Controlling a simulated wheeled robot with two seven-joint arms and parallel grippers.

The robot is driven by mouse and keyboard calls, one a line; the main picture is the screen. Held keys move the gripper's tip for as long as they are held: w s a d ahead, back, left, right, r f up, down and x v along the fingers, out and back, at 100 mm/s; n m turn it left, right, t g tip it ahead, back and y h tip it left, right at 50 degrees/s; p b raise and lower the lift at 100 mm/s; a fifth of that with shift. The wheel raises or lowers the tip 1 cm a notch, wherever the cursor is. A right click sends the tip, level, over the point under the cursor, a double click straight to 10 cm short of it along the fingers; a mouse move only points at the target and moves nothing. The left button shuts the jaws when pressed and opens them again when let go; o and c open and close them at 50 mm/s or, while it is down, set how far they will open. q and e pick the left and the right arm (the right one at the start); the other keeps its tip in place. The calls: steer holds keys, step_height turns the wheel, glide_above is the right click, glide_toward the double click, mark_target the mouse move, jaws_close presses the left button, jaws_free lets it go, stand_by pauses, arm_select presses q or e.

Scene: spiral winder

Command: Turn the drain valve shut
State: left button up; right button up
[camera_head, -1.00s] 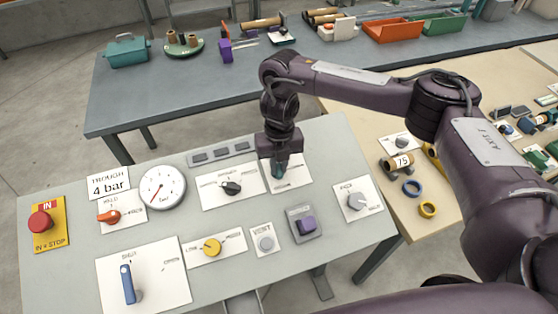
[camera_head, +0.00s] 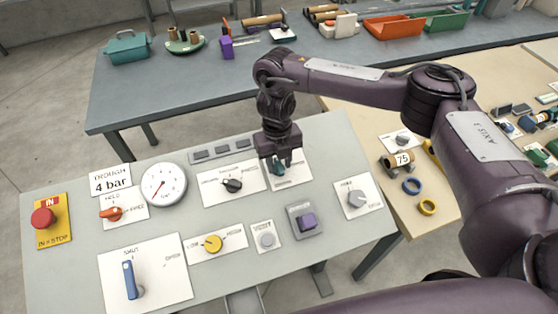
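A sloping grey control panel (camera_head: 80,215) carries several knobs on white plates. A blue lever (camera_head: 129,279) at the front left stands on a plate with a word that looks like SHUT above it. A small teal knob (camera_head: 277,167) at the back right sits on another plate, its labels partly hidden. I cannot read which one is marked as the drain. My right gripper (camera_head: 280,165) points down over the teal knob, with its fingers apart on either side of it; contact is not clear. My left gripper is not in view.
The panel also has a red stop button (camera_head: 42,218), orange knob (camera_head: 113,213), round gauge (camera_head: 164,185), black knob (camera_head: 232,185), yellow knob (camera_head: 213,243), purple switch (camera_head: 306,221) and grey knob (camera_head: 357,198). A wooden table (camera_head: 385,215) stands to the right, a long bench (camera_head: 200,90) behind.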

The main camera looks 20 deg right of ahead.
mark_target(278, 162)
steer(key=shift+w+r, duration=0.15)
steer(key=shift+r, duration=1.8)
steer(key=shift+w+r, duration=0.15)
steer(key=shift+r, duration=1.8)
